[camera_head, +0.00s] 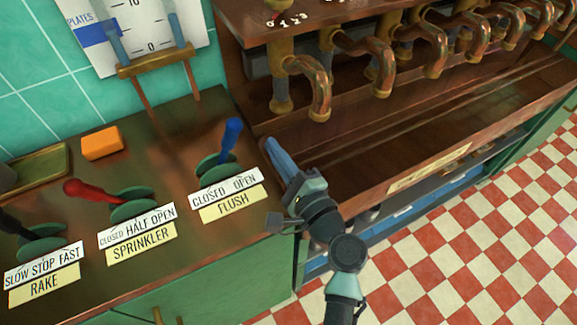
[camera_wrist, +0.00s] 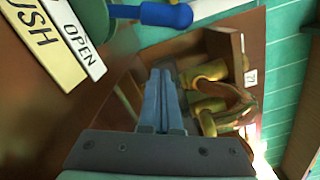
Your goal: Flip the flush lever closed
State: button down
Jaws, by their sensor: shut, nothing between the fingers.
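The flush lever (camera_head: 231,135) has a blue handle and rises from a round green base. It leans to the right, towards the OPEN side of its CLOSED/OPEN label (camera_head: 225,188). In the wrist view the blue handle (camera_wrist: 168,14) shows at the top edge, only partly in frame. My gripper (camera_head: 269,143) is shut and empty, just right of the lever and apart from it. Its two blue fingers also show side by side in the wrist view (camera_wrist: 160,72). The yellow FLUSH sign (camera_head: 232,203) lies in front of the lever base.
The sprinkler lever (camera_head: 92,192), with a red handle, and the dark rake lever (camera_head: 20,228) stand to the left. An orange block (camera_head: 102,143) lies behind them. Copper pipes (camera_head: 318,85) hang over the wooden trough (camera_head: 400,135) at right. A gauge stand (camera_head: 155,65) is at the back.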

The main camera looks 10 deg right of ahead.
aim_at(227, 145)
jog(key=a, duration=0.1)
jog(key=w+a+r+p, duration=0.1)
jog(key=a, duration=0.1)
jog(key=shift+w+r, duration=0.15)
jog(key=shift+r, duration=0.05)
jog(key=shift+a+r+p, duration=0.15)
jog(key=shift+a+p, duration=0.2)
jog(key=shift+a, duration=0.2)
jog(key=shift+s+a+r+n, duration=0.2)
jog(key=shift+a+r+n, duration=0.1)
jog(key=shift+n, duration=0.1)
